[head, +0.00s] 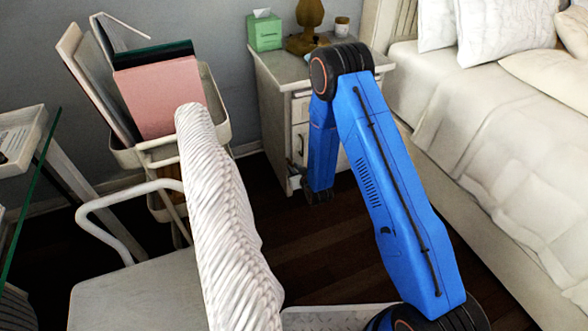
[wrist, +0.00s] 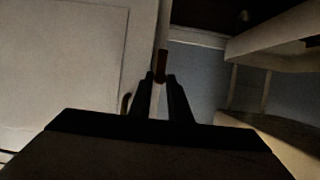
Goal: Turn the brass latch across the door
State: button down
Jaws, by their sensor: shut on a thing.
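The white nightstand door (head: 301,143) is below the drawer, partly hidden behind my blue arm. It fills the left of the wrist view as a pale, dim panel (wrist: 65,60) and looks closed. My gripper (wrist: 161,80) is at the right edge of this door, with its two dark fingers close together. A small brown piece, which looks like the brass latch (wrist: 161,64), shows upright at the fingertips, and the fingers are shut on it. In the head view the gripper is low at the cabinet front, and the latch cannot be made out there.
The bed (head: 500,120) stands close on the right of the nightstand (head: 275,75). A green tissue box (head: 265,33) and a brown lamp (head: 308,25) are on top. A chair (head: 135,290) with a white knitted throw (head: 230,220) and a cart with folders (head: 160,95) stand left.

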jog(key=shift+s+a+f+n+t+h, duration=0.1)
jog(key=shift+a+f+n+t+h, duration=0.15)
jog(key=shift+n+t+h, duration=1.35)
jog(key=shift+s+a+f+n+t+h, duration=0.15)
jog(key=shift+f+n+t+h, duration=0.1)
jog(key=shift+n, duration=2.6)
jog(key=shift+a+f+n+t+h, duration=0.2)
jog(key=shift+n+t+h, duration=0.7)
jog(key=shift+n, duration=1.35)
jog(key=c, duration=1.7)
grip_release()
jog(key=shift+o, duration=0.2)
jog(key=shift+s, duration=0.1)
jog(key=s, duration=1.7)
jog(key=shift+a, duration=0.15)
